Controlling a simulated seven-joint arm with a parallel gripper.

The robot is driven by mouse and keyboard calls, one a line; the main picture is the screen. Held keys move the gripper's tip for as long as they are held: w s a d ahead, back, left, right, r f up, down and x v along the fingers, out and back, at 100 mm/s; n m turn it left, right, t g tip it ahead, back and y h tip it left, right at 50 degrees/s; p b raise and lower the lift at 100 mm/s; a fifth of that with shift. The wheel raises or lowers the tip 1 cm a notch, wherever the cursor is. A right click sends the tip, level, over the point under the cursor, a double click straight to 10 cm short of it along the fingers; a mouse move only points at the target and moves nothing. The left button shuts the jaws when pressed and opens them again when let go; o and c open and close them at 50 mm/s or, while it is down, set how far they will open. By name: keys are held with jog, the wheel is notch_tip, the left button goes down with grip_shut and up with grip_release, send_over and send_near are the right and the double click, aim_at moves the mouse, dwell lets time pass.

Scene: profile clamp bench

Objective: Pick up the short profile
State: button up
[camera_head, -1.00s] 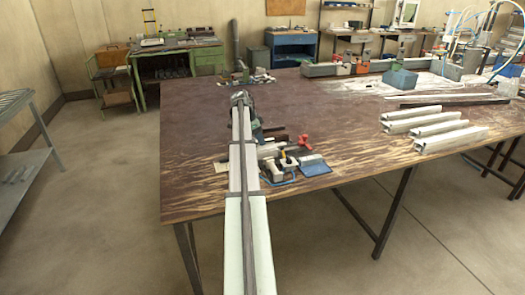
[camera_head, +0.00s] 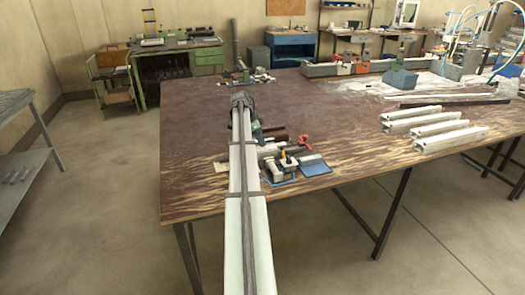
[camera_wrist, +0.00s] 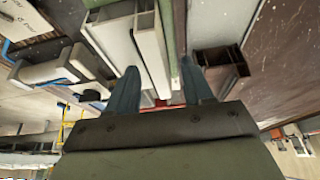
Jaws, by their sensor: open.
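My gripper (camera_wrist: 160,68) is open in the wrist view, its two bluish fingers apart and pointing at the clamp area. Pale grooved profiles (camera_wrist: 148,45) run lengthwise ahead of the gap between the fingers, with a green strip (camera_wrist: 170,32) beside them. A dark brown hollow profile (camera_wrist: 222,72) shows its open end just right of the right finger. I cannot tell which piece is the short profile, or whether a finger touches anything. In the head view my arm hides most of the gripper, above the bench (camera_head: 195,150) near the clamp (camera_head: 285,168).
A red-handled part (camera_head: 302,142) and a blue plate (camera_head: 314,165) sit right of the arm. Several pale profiles (camera_head: 435,130) lie at the bench's right side. A blue block (camera_head: 400,80) stands farther back.

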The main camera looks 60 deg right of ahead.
grip_shut()
dwell(0.4)
